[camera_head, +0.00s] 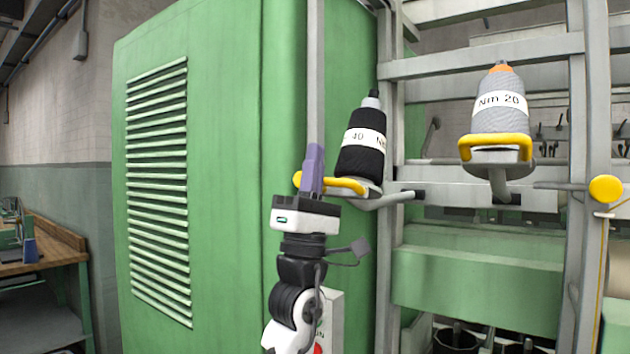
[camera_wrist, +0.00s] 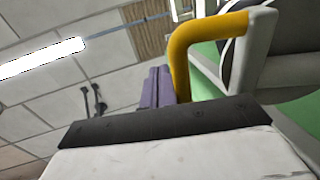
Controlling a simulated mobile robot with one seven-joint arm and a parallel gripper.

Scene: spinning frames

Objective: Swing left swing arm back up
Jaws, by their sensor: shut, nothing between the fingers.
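The left swing arm (camera_head: 392,200) is a grey bar that reaches left from the frame post. Its holder has a yellow handle (camera_head: 347,186) and carries a black cone of yarn (camera_head: 360,148) with a white label. My gripper (camera_head: 315,152) has purple fingers that are shut and empty, pointing up just left of the cone. In the wrist view the shut fingers (camera_wrist: 158,75) are right beside the curved yellow handle (camera_wrist: 183,52). I cannot tell whether they touch it. The fingers hide part of the handle's left end in the head view.
A grey cone (camera_head: 499,103) sits on another yellow-handled holder (camera_head: 495,145) to the right. A large green cabinet (camera_head: 225,110) stands behind my arm and to the left. A yellow knob (camera_head: 605,188) is on the right post. A wooden bench (camera_head: 50,245) is at far left.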

